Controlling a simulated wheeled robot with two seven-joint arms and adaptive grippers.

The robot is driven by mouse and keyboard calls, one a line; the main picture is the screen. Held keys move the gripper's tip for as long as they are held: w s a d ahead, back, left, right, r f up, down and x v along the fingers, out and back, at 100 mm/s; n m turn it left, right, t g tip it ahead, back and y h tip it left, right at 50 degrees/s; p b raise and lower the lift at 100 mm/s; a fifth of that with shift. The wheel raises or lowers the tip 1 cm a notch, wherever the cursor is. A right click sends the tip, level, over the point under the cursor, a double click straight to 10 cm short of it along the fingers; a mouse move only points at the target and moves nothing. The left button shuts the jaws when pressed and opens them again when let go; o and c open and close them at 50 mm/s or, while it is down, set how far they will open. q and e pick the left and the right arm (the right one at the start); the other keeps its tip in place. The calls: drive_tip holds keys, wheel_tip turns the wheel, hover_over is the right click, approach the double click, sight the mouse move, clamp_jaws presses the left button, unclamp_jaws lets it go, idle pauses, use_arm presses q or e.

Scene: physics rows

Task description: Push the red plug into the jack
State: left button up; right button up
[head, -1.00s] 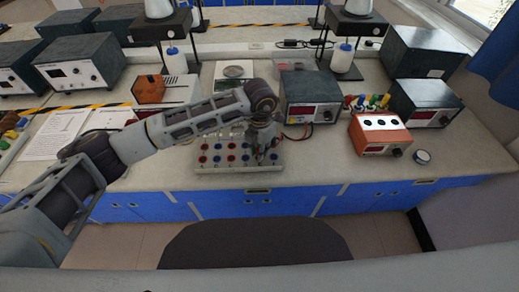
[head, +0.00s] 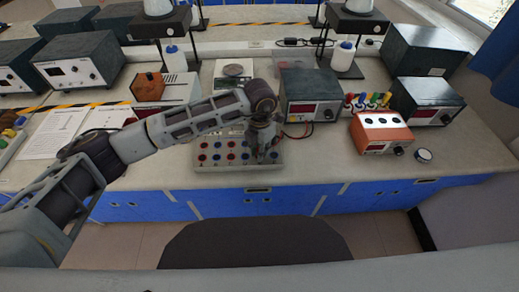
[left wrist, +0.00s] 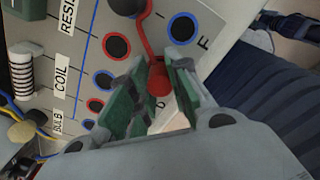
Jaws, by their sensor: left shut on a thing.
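My left gripper (head: 266,156) is over the right end of the grey jack board (head: 238,167) on the bench. In the left wrist view the gripper (left wrist: 155,95) has its green-padded fingers shut around the red plug (left wrist: 160,80). A red lead runs up from the plug. The board there shows a red-ringed jack (left wrist: 117,45), a blue-ringed jack (left wrist: 183,27) and smaller ringed jacks. The plug's tip and whatever lies under it are hidden, so I cannot tell whether it sits in a jack. My right gripper is not in view.
A dark meter box (head: 312,103) stands just behind the board's right end. An orange box (head: 380,132) and a small round item (head: 423,155) are further right. A coil (left wrist: 22,72) is on the board.

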use_arm(q)
drive_tip(key=shift+f, duration=0.2)
drive_tip(key=o, duration=1)
drive_tip(key=shift+c, duration=0.2)
drive_tip(key=shift+o, duration=0.5)
drive_tip(key=o, duration=0.3)
drive_tip(key=shift+r, duration=0.2)
